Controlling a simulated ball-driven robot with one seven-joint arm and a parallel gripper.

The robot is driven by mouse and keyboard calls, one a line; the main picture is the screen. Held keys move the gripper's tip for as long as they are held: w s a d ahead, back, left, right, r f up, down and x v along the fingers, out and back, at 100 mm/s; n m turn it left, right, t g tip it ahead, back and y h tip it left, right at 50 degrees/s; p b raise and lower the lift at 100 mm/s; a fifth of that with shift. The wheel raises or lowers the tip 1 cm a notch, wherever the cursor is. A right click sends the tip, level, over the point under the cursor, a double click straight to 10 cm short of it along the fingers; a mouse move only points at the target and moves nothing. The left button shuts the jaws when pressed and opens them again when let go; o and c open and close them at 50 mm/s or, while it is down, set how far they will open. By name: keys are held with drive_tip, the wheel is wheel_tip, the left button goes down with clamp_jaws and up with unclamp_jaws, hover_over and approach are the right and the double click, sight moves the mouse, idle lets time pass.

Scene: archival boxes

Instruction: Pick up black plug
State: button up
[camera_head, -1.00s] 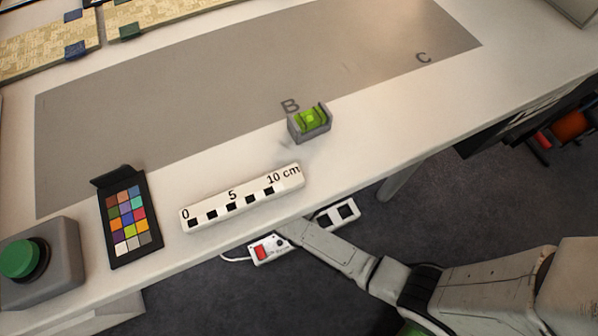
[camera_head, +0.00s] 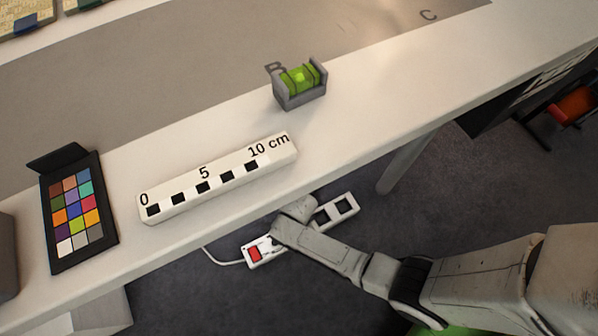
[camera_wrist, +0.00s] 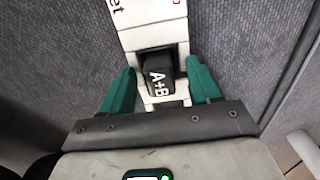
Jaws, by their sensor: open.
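The black plug (camera_wrist: 159,78) shows in the wrist view, marked "A+B" in white. It sits at a socket of the white power strip (camera_wrist: 150,14). My gripper (camera_wrist: 159,85) is open, with one green finger on each side of the plug; I cannot tell whether they touch it. In the head view the power strip (camera_head: 262,250) lies on the floor below the table edge, with a red switch and dark square sockets. My arm covers its middle there, and the plug and my fingertips are hidden.
The white table (camera_head: 210,225) overhangs near the strip, and a table leg (camera_head: 405,163) stands to the right. Grey carpet (camera_head: 330,290) is open below.

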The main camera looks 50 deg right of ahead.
drive_tip(key=shift+r, duration=0.1)
drive_tip(key=c, duration=1.1)
drive_tip(key=shift+o, duration=0.2)
